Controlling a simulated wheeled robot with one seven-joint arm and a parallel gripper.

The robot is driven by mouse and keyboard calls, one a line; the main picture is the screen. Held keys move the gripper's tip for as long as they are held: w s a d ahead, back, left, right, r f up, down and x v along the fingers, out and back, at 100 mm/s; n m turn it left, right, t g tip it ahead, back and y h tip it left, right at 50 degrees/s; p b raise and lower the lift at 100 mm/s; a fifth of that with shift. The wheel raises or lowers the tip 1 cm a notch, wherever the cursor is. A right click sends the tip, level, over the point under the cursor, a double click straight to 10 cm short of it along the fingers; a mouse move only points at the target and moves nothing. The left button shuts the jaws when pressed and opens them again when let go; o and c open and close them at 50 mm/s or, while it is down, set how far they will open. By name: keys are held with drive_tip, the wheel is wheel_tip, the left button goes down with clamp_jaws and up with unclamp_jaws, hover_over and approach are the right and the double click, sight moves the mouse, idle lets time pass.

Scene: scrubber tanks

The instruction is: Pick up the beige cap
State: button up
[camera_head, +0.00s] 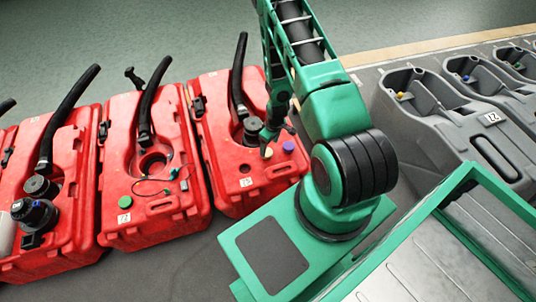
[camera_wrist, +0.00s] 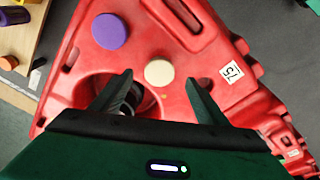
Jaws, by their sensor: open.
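The beige cap (camera_wrist: 159,73) is a small round disc on the top of a red tank (camera_wrist: 190,30) in the wrist view. In the head view the cap (camera_head: 266,152) shows as a small pale spot on the rightmost red tank (camera_head: 232,178), partly covered by my gripper. My gripper (camera_wrist: 158,83) is open and empty, with its two dark fingers spread to either side below the cap. I cannot tell whether the fingertips touch the tank. In the head view my gripper (camera_head: 277,135) hangs over the right part of that tank.
A purple cap (camera_wrist: 110,31) sits beside the beige cap. A dark round opening with a black part lies near the left finger. More red tanks with black hoses (camera_head: 68,110) stand to the left, grey tanks (camera_head: 440,110) to the right. A green-framed tray (camera_head: 440,262) is in front.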

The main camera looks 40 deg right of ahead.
sight(267, 152)
drive_tip(key=shift+w+a+f, duration=0.1)
drive_tip(key=shift+w+f, duration=0.15)
drive_tip(key=shift+f, duration=1)
drive_tip(key=shift+w+a+f, duration=0.1)
drive_tip(key=shift+w+f, duration=0.1)
drive_tip(key=shift+f, duration=1)
drive_tip(key=shift+w+a+f, duration=0.1)
drive_tip(key=shift+w+f, duration=0.15)
drive_tip(key=shift+f, duration=1)
drive_tip(key=c, duration=1.1)
drive_tip(key=shift+r, duration=0.2)
